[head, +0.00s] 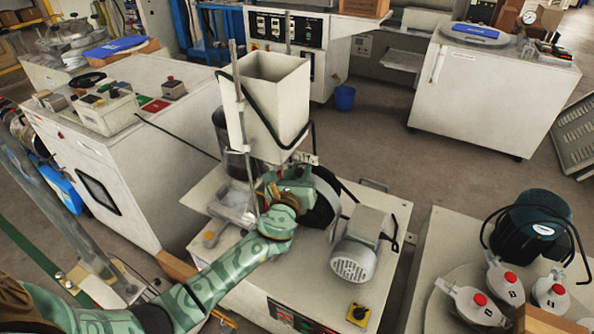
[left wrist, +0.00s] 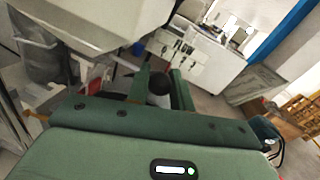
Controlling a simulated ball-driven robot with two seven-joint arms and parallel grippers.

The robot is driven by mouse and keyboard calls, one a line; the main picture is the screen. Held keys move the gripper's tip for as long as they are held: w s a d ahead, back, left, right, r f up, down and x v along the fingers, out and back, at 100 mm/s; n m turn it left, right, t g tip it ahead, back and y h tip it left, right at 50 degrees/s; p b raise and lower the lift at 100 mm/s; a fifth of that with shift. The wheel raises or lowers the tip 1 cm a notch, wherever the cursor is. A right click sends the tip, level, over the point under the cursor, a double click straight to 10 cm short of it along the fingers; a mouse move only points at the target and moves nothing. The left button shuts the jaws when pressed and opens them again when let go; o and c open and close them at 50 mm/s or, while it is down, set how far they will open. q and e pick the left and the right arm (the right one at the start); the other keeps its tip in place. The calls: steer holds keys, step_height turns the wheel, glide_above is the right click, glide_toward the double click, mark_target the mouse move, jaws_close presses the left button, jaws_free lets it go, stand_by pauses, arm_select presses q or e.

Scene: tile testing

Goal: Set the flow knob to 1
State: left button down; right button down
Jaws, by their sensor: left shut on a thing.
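My left gripper (head: 298,186) reaches in from the left, beside the machine under the white hopper (head: 268,95). In the left wrist view, the two green fingers of my left gripper (left wrist: 160,84) are closed around a dark round knob (left wrist: 158,86). I cannot read a scale or pointer on it, and in the head view the gripper hides it. The hopper's pale underside (left wrist: 95,22) fills the upper left of the wrist view. My right gripper is not in view.
A motor (head: 360,250) stands right of the gripper on the machine's base. A yellow-and-black rotary switch (head: 358,313) sits on the front panel. A thin upright metal rod (head: 240,125) stands left of the hopper. Several red-capped containers (head: 505,280) are at the right.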

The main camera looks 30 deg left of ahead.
arm_select(q)
steer(key=c, duration=1.6)
jaws_free()
steer(key=shift+c, duration=0.2)
steer(key=o, duration=0.4)
steer(key=shift+c, duration=0.2)
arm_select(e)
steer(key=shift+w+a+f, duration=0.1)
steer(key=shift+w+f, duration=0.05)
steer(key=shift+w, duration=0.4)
arm_select(q)
steer(key=p+v, duration=0.3)
steer(key=v, duration=1.3)
steer(key=shift+s+p, duration=0.15)
steer(key=shift+p, duration=0.15)
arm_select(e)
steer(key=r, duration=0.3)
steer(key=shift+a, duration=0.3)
